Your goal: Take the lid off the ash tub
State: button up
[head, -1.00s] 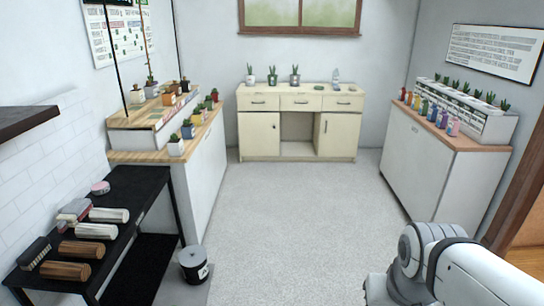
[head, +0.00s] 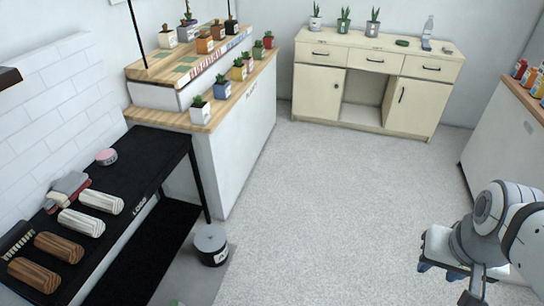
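The ash tub (head: 212,250) is a small dark round bucket with a pale label. It stands on the floor beside the right leg of the black table, left of centre in the head view. Its grey lid (head: 210,237) sits on top of it. My gripper (head: 462,285) shows at the lower right, well to the right of the tub and apart from it. Its fingers are partly cut off by the bottom edge, so I cannot tell how far apart they are.
A black table (head: 150,160) with logs, cloths and a brush stands at the left. A white counter (head: 245,120) with potted plants is behind the tub. A cream cabinet (head: 375,85) stands at the back. The floor (head: 310,220) between tub and arm is clear.

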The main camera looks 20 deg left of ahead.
aim_at(210, 238)
jog(key=i, duration=1.5)
jog(key=u, duration=2.65)
jog(key=i, duration=1)
